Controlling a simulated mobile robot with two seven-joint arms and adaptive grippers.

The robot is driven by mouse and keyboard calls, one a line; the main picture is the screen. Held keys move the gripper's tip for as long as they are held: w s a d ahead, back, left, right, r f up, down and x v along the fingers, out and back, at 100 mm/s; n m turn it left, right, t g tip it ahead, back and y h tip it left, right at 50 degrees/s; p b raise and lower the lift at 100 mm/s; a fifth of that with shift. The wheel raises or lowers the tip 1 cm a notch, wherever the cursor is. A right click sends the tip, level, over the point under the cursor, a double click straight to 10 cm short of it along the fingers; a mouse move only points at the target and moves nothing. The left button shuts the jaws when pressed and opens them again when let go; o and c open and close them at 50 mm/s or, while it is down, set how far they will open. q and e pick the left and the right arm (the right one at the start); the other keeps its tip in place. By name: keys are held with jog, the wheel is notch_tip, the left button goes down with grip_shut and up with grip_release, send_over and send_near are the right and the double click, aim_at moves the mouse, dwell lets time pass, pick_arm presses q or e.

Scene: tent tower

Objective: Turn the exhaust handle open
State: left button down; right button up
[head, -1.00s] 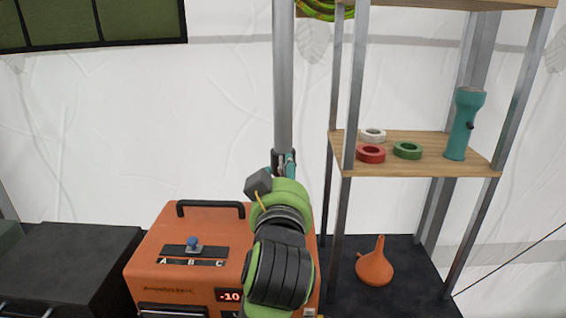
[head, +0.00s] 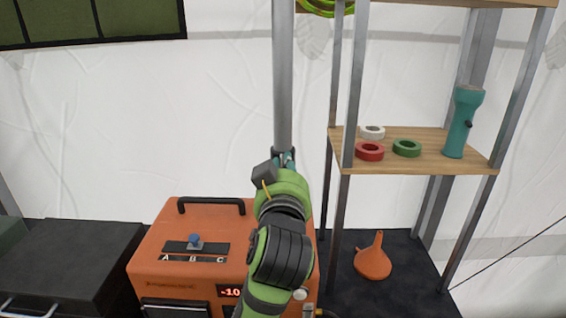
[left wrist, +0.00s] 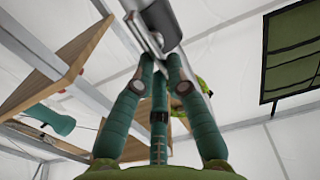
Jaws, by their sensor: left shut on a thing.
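The grey exhaust pipe (head: 283,80) stands upright behind the orange heater box (head: 150,235). My left gripper (head: 286,158) reaches over the box to the pipe's lower end, where a dark metal fitting (head: 276,153) shows. My own wrist hides much of this spot. In the left wrist view, the teal fingers of my left gripper (left wrist: 160,62) come together at a pale metal bar (left wrist: 140,32), which I take for the exhaust handle, and are shut on it. The bar is beside the grey pipe (left wrist: 160,20). My right gripper is in neither view.
A shelf (head: 430,160) to the right holds tape rolls (head: 407,148) and a teal flashlight (head: 462,122). An orange funnel (head: 373,260) stands below it. The box has a carrying handle (head: 211,200) and a blue-knobbed slider (head: 194,241). A black case (head: 75,260) is at left.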

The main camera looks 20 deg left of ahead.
pick_arm(q)
jog(key=c, duration=1.2)
grip_release()
jog(key=shift+c, duration=0.2)
notch_tip(320, 180, up, 10)
